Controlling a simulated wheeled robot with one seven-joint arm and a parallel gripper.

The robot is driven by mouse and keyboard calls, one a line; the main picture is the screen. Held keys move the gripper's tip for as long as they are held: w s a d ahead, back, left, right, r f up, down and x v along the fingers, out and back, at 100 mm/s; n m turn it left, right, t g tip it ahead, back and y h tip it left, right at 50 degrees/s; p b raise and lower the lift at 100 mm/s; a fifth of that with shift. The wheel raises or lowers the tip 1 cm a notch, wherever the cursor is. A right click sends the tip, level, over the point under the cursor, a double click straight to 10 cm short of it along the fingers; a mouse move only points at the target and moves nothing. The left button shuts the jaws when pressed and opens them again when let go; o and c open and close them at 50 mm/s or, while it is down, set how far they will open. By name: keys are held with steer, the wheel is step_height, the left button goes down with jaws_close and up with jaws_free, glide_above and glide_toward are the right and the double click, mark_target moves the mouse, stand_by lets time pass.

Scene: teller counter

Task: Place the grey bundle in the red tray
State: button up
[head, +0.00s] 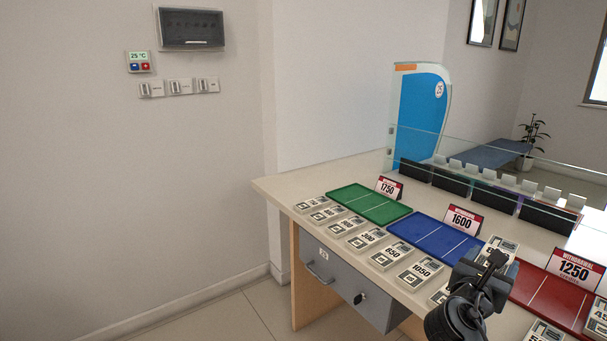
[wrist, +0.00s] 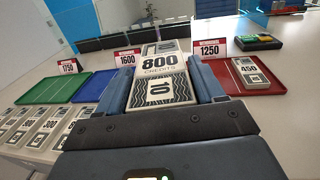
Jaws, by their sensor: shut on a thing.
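My gripper (head: 492,264) is shut on a grey-white bundle (wrist: 160,62) marked 800 CREDITS, which lies between the two fingers in the wrist view. In the head view the held bundle (head: 502,243) shows just beyond the fingers, over the counter between the blue and red trays. The red tray (head: 548,296) is to the right of my gripper, partly hidden by it. It also shows at the right in the wrist view (wrist: 273,86), with a 450 bundle (wrist: 250,72) in it. A 1250 withdrawal sign (head: 573,268) stands behind it.
A green tray (head: 372,204) and a blue tray (head: 436,240) lie to the left, with signs 1750 and 1600 behind. Several bundles (head: 391,256) line the counter's front edge. A glass screen (head: 470,158) and dark holders stand at the back. The green and blue trays look empty.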

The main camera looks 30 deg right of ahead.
mark_target(511, 263)
steer(key=w+a+f+n+t+y, duration=0.3)
steer(key=w+a+f+n+t, duration=0.2)
steer(key=w+a+t, duration=0.4)
steer(key=w+a+f+n+t+y, duration=0.1)
steer(key=a+f+n+t+y, duration=0.25)
steer(key=a, duration=0.65)
steer(key=a+f+n+y, duration=0.2)
steer(key=a+n+y, duration=0.3)
steer(key=a, duration=0.4)
steer(key=w+a+f+n+t+y, duration=0.1)
steer(key=a+f+n+t+y, duration=0.1)
steer(key=a+y, duration=0.6)
steer(key=s+d+r+m+g+h, duration=0.15)
steer(key=d+r+m+h, duration=0.25)
steer(key=d+h, duration=0.5)
steer(key=d+r+m+g+h, duration=0.3)
steer(key=d+m+h, duration=0.2)
steer(key=d, duration=0.8)
steer(key=s+d+r+m+g+h, duration=0.2)
steer(key=s+d+g, duration=0.2)
steer(key=d, duration=0.1)
steer(key=s+d+r+m+g+h, duration=0.2)
steer(key=s+d+m+g, duration=0.1)
steer(key=s+d+g, duration=0.1)
steer(key=s+d+r+m+g+h, duration=0.2)
steer(key=s+d+m+g, duration=0.1)
steer(key=d, duration=0.4)
steer(key=shift+s+r+g, duration=0.3)
steer(key=shift+s+g, duration=0.3)
steer(key=shift+g, duration=0.2)
